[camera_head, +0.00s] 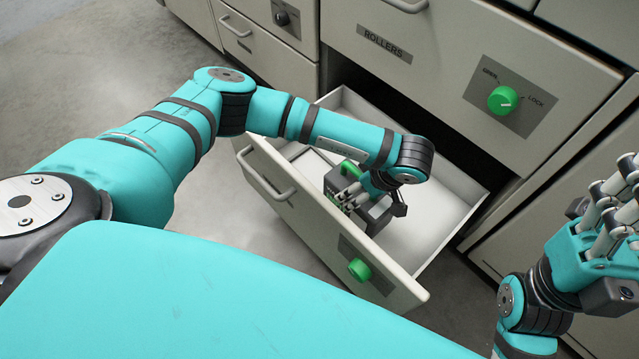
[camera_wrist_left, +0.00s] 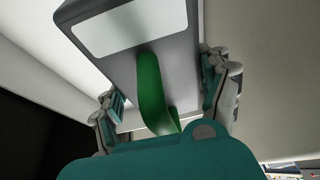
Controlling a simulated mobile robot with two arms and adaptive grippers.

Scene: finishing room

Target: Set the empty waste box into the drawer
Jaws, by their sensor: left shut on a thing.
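The waste box (camera_head: 378,214) is a dark grey box with a green handle, seen inside the open drawer (camera_head: 306,215) in the head view. In the left wrist view the waste box (camera_wrist_left: 150,30) shows a pale label and the green handle (camera_wrist_left: 152,92). My left gripper (camera_head: 350,197) is shut on the waste box, with fingers on both sides in the left wrist view (camera_wrist_left: 162,93). My forearm hides part of the box, and I cannot tell whether its underside touches the drawer floor. My right gripper (camera_head: 605,212) is empty, fingers extended, at the right edge.
The drawer front has a bar handle (camera_head: 268,180) and a green knob (camera_head: 360,270). Above it is a closed drawer labelled ROLLERS (camera_head: 385,44) with a green lock knob (camera_head: 503,100). The drawer floor right of the box is bare. Open concrete floor (camera_head: 85,85) lies at left.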

